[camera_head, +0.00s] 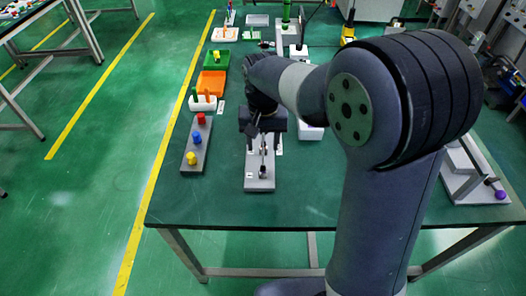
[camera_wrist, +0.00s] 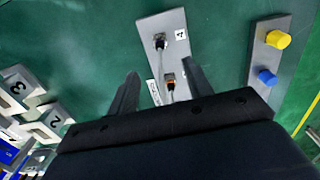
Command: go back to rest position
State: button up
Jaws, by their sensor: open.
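My gripper (camera_head: 265,147) hangs over the table, above the rear part of a narrow grey plate (camera_head: 260,184). The grey plate (camera_wrist: 178,54) lies beyond the fingertips and carries two small connector-like fittings joined by a pale cable. A label marked 4 is on it. My gripper's body hides the plate's near end in the wrist view. Whether the fingers touch anything cannot be told, but a gap seems to show.
A grey strip with red, blue and yellow knobs (camera_head: 198,146) lies left of the plate. Orange (camera_head: 211,83) and green (camera_head: 219,61) trays stand behind it. White numbered blocks (camera_wrist: 22,88) are at the wrist view's left. The green table's front (camera_head: 230,213) is clear.

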aim_at(263, 165)
jog(key=shift+r, duration=0.45)
jog(key=shift+f, duration=0.1)
notch_tip(263, 165, down, 11)
jog(key=shift+r, duration=0.2)
dwell(0.5)
notch_tip(263, 165, up, 11)
notch_tip(263, 165, down, 11)
jog(key=shift+r, duration=0.1)
notch_tip(263, 165, up, 7)
jog(key=p, duration=0.4)
jog(key=shift+p, duration=0.35)
jog(key=shift+w+d, duration=0.15)
